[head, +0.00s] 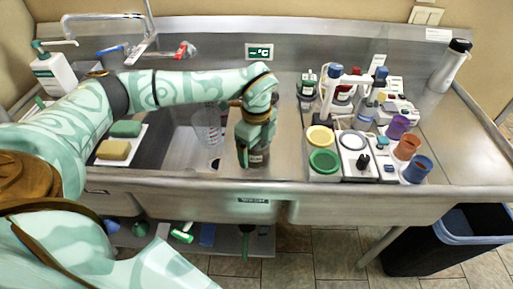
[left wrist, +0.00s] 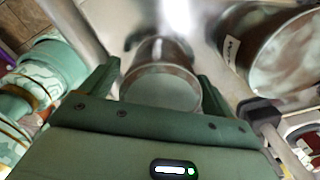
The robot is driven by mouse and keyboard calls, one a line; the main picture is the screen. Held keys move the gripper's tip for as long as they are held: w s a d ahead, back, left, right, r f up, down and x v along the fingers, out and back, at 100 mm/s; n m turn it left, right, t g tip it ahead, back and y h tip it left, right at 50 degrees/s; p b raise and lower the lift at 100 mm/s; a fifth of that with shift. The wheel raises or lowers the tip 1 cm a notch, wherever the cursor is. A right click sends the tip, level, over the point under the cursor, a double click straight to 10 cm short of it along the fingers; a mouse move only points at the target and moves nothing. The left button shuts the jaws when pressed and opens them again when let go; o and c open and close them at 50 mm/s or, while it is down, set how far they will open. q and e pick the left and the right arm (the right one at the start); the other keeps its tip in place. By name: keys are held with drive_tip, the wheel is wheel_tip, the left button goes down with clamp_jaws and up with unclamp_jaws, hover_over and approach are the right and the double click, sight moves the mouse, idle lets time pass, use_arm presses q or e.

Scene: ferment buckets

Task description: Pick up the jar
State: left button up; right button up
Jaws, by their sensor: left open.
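A dark jar with a small label (head: 258,158) stands in the middle of the sink counter in the head view, partly hidden by my left gripper. My left gripper (head: 252,150) points down over it, with a finger reaching beside the jar. In the left wrist view, a round-topped vessel with a brownish wall and grey-green top (left wrist: 160,88) lies between the open fingers of my left gripper (left wrist: 158,85). I cannot tell if the fingers touch it. My right gripper is not in view.
A clear measuring beaker (head: 207,130) stands just left of my gripper. In the left wrist view a larger labelled brown vessel (left wrist: 272,55) is close on the right. A white rack of bottles and coloured cups (head: 350,130) fills the right. Sponges (head: 115,149) lie on the left.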

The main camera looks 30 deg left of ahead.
use_arm(q)
drive_tip(key=shift+f, duration=0.4)
drive_tip(key=shift+c, duration=0.3)
drive_tip(key=shift+r, duration=0.1)
drive_tip(key=c, duration=1.1)
drive_tip(key=shift+r, duration=0.1)
